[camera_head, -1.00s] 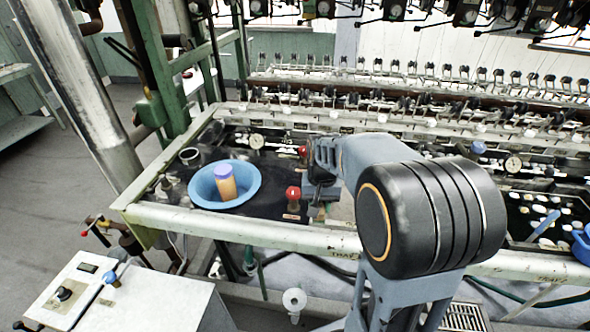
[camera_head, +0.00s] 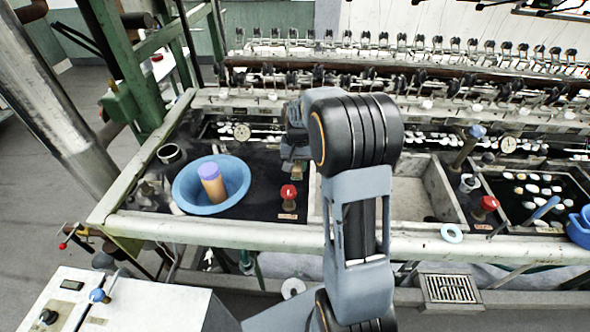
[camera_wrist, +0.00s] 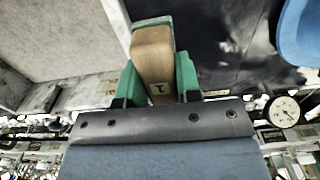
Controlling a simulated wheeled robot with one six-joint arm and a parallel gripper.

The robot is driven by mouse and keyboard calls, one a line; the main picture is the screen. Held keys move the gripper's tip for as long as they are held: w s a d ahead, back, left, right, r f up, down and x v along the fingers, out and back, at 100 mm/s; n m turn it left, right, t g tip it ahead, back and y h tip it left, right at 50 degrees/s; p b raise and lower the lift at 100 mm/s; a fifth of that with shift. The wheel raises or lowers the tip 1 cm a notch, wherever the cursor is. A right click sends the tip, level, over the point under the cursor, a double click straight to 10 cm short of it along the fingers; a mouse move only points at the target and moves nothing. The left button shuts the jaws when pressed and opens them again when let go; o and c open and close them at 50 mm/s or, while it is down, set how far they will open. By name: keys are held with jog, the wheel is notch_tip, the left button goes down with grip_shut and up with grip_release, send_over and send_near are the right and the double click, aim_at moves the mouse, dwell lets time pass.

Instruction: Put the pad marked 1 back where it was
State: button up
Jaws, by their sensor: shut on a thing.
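The pad marked 1 (camera_wrist: 153,50) is a tan wooden block with a dark 1 on its near end and a thin greenish layer at its far end. My gripper (camera_wrist: 157,78) is shut on it, with a green finger on each side. In the head view my gripper (camera_head: 296,168) is over the back right part of the dark left basin, beyond the red knob (camera_head: 288,192). A small brown part of the pad (camera_head: 297,173) shows below it. I cannot tell how high the pad is held.
A blue bowl (camera_head: 183,196) holding an orange cylinder with a purple top (camera_head: 211,183) stands left of my gripper. A pale empty trough (camera_head: 411,200) lies to the right. The front rail (camera_head: 240,232) carries a white ring (camera_head: 452,232). A gauge (camera_wrist: 283,111) shows in the wrist view.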

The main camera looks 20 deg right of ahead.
jog(key=shift+w+d+f, duration=0.15)
jog(key=shift+w+f, duration=0.6)
jog(key=shift+f, duration=0.15)
jog(key=shift+w+d+f, duration=0.1)
jog(key=shift+w+f, duration=0.6)
jog(key=shift+f, duration=0.2)
jog(key=shift+w+f+p, duration=0.1)
jog(key=shift+f+p, duration=0.4)
jog(key=shift+f, duration=1.1)
jog(key=shift+f, duration=0.2)
jog(key=o, duration=1)
jog(key=shift+c, duration=0.2)
